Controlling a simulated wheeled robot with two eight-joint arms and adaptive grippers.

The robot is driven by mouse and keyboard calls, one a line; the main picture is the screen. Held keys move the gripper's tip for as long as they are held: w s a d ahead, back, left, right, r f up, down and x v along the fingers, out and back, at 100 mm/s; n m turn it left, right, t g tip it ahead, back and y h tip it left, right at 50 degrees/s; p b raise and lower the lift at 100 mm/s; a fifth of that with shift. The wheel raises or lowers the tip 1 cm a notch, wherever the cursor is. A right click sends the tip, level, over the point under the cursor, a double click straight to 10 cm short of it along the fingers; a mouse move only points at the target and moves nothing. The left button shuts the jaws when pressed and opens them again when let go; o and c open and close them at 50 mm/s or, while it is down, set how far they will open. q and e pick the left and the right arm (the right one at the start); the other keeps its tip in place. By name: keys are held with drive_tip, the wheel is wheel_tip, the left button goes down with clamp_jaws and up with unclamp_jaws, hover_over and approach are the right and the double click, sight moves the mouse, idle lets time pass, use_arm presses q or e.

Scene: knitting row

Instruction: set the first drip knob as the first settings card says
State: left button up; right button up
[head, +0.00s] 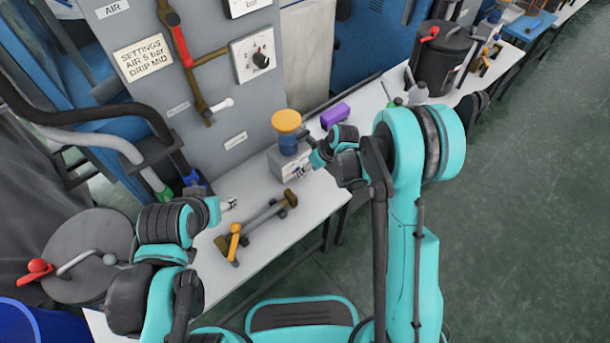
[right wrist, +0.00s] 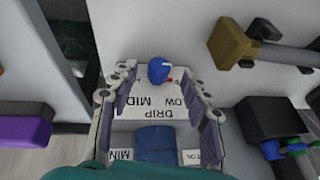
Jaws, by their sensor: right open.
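The first settings card (head: 143,57) on the grey panel reads "SETTINGS AIR 5 bar DRIP MID". Below the panel, a light box with a blue, yellow-topped bottle (head: 287,130) stands on the bench. The blue drip knob (right wrist: 158,70) sits on a white face lettered MID, LOW and DRIP in the right wrist view.
A pipe piece with a yellow handle (head: 235,242) lies on the bench in front. A purple block (head: 335,115) sits behind the right gripper. A gauge (head: 255,55) and a red-handled valve (head: 180,45) are on the panel. A dark lidded drum (head: 90,240) is at left.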

drive_tip(key=shift+b+x, duration=0.45)
drive_tip(key=shift+x, duration=1.3)
clamp_jaws()
drive_tip(key=shift+w+d, duration=0.1)
drive_tip(key=shift+w+d+f+m+g+y+b, duration=0.15)
drive_tip(key=shift+m+g+y+b, duration=0.15)
drive_tip(key=shift+g+y+b, duration=0.6)
drive_tip(key=shift+d+y, duration=0.1)
drive_tip(key=shift+y, duration=0.6)
drive_tip(key=shift+w+d+m+g+y+b, duration=0.1)
drive_tip(key=shift+m+g+y+b, duration=0.3)
drive_tip(key=shift+g+y, duration=0.55)
drive_tip(key=shift+y, duration=0.25)
